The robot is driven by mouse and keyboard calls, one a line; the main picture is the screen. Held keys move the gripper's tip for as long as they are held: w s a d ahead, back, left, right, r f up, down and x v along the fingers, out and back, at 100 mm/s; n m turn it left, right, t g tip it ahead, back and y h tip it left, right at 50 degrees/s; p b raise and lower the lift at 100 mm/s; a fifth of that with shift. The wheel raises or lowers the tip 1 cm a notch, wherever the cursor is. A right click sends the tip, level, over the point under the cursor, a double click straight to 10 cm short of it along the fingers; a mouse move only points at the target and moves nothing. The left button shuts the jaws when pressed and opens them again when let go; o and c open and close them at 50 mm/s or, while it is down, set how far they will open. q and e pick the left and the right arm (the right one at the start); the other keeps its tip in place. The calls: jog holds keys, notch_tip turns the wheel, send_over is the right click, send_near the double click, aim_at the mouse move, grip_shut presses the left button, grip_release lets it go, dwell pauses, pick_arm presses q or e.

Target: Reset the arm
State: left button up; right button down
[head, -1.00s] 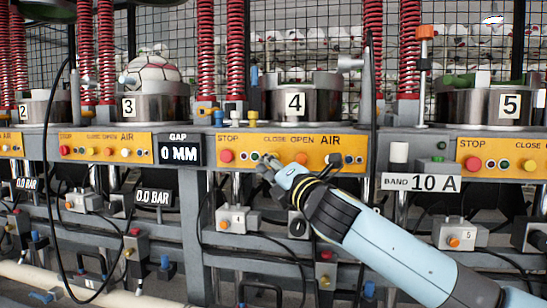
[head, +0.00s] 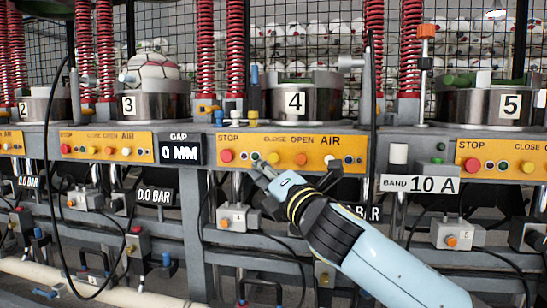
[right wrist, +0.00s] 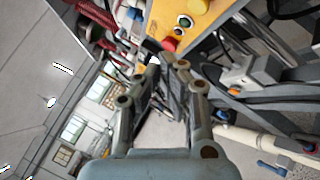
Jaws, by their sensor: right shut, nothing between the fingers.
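My right arm reaches in from the lower right in the head view. Its gripper (head: 262,168) is just in front of the lower edge of the yellow panel (head: 345,147) of press 4. In the right wrist view the fingers (right wrist: 166,66) are close together, with nothing seen held between them. I cannot tell from the head view whether the fingertips touch the panel. My left gripper is not in view.
Press 4 (head: 302,102) stands behind the panel, with a red button (head: 227,155) at the panel's left. A ball (head: 152,67) sits on press 3 (head: 150,106). Grey rails (head: 250,245), hoses and small control boxes (head: 238,217) lie below. A black cable (head: 47,180) hangs at left.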

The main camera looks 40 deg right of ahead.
dwell(0.7)
jog(key=s+d+f+m+g+p, duration=0.1)
jog(key=s+f+m+g+p, duration=0.3)
jog(key=f, duration=0.8)
jog(key=s+d+f+m+g+p, duration=0.1)
jog(key=s+f+m+g+p, duration=0.15)
jog(key=s+f, duration=0.7)
jog(key=s+f+m+g+p, duration=0.2)
jog(key=s+f+g, duration=0.15)
jog(key=f, duration=1.05)
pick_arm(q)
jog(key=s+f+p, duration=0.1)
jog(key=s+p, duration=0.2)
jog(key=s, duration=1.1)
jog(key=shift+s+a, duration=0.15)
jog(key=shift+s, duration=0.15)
pick_arm(e)
jog(key=s+a+f+m+g, duration=0.1)
jog(key=s+f+m+g, duration=0.2)
jog(key=s, duration=1)
jog(key=s+a+f+m+g, duration=0.2)
jog(key=s+f+m, duration=0.4)
jog(key=s+f, duration=0.3)
jog(key=s+a+f+m+g+y, duration=0.1)
jog(key=s+f+m+g, duration=0.4)
jog(key=s, duration=1.3)
notch_tip(320, 180, down, 2)
jog(key=shift+a+f+m, duration=0.1)
jog(key=shift+a+m, duration=0.25)
jog(key=shift+a, duration=0.35)
